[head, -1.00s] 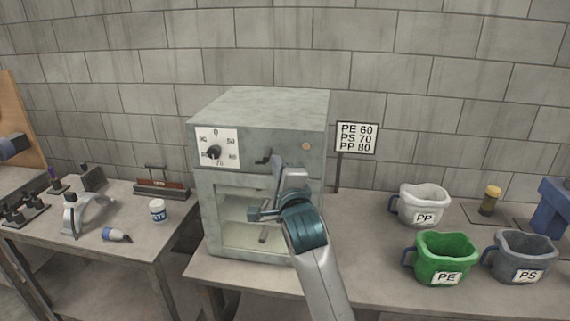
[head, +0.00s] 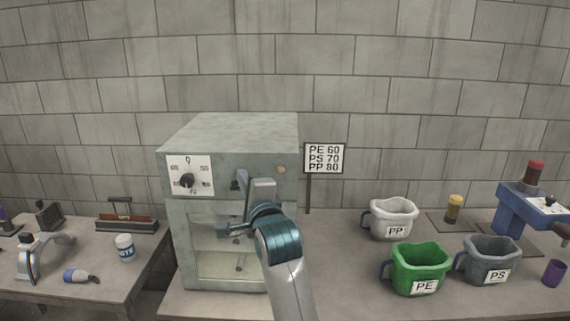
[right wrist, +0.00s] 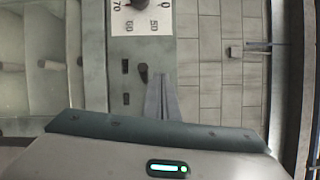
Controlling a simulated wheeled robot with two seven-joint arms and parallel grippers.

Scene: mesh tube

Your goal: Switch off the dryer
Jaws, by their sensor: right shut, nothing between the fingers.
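The dryer (head: 235,135) is a grey-green metal cabinet with a glass-fronted door on the bench. Its dial (head: 187,180) is at the upper left of the front, its black pointer toward the lower left. A small dark switch (head: 235,185) sits right of the dial, partly hidden by my gripper. A small orange-pink lamp (head: 281,169) is at the upper right. My right gripper (head: 261,183) is shut and empty, just right of the switch. In the right wrist view the shut fingertips (right wrist: 161,80) are close beside the dark switch knob (right wrist: 142,72); contact is unclear.
A sign (head: 324,158) on a post stands right of the dryer. White PP (head: 393,215), green PE (head: 420,265) and grey PS (head: 490,258) jugs stand on the bench to the right. A blue machine (head: 528,210) is at the far right. A side table (head: 75,262) holds small tools.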

